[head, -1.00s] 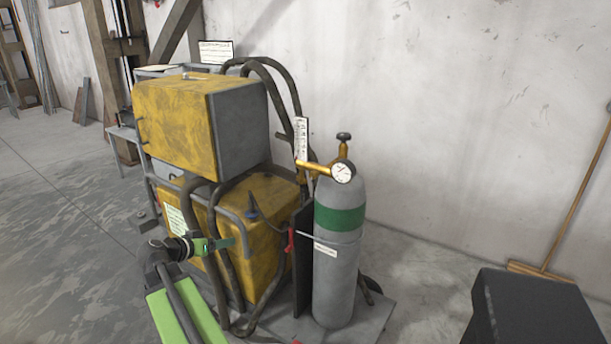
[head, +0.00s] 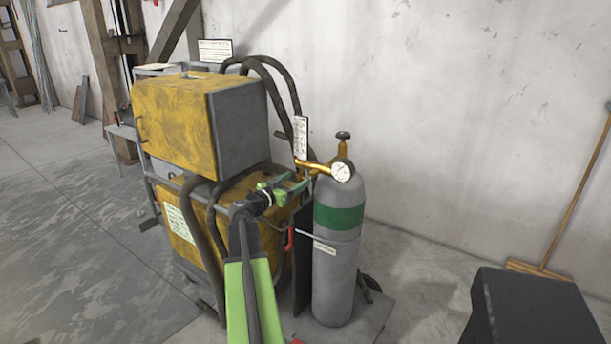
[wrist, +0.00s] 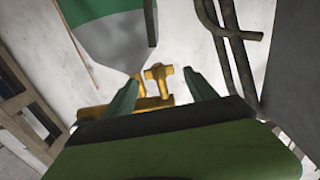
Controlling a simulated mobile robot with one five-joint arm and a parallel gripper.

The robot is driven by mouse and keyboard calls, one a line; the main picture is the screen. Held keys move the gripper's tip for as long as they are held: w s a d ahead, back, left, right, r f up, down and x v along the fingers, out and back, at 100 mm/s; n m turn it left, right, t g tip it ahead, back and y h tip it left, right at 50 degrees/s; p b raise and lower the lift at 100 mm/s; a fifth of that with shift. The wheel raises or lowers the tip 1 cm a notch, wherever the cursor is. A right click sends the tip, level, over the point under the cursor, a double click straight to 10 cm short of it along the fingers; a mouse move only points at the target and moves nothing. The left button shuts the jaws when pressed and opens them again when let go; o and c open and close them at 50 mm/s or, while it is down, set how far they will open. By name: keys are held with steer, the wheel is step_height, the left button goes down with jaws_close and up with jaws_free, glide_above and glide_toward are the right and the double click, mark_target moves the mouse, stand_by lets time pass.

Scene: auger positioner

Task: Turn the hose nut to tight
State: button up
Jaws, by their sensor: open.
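The grey gas cylinder (head: 336,274) with a green band stands upright at the middle of the head view. A brass regulator (head: 318,168) with a round gauge (head: 342,171) sits at its top. My gripper (head: 303,180) is open just left of and slightly below the regulator's left end. In the wrist view my gripper's two green fingers (wrist: 164,90) spread either side of a brass T-shaped fitting (wrist: 158,73), with no clear contact. A larger brass body (wrist: 92,111) is partly hidden behind the left finger. I cannot tell for sure which brass part is the hose nut.
A yellow machine (head: 172,120) with dark hoses (head: 283,82) stands left of the cylinder. A white tag (head: 301,138) stands upright beside the regulator. A black box (head: 530,312) is at the lower right. Floor between box and cylinder is mostly clear.

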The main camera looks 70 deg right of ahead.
steer(key=x, duration=0.6)
steer(key=shift+s+d, duration=0.15)
steer(key=shift+d, duration=0.1)
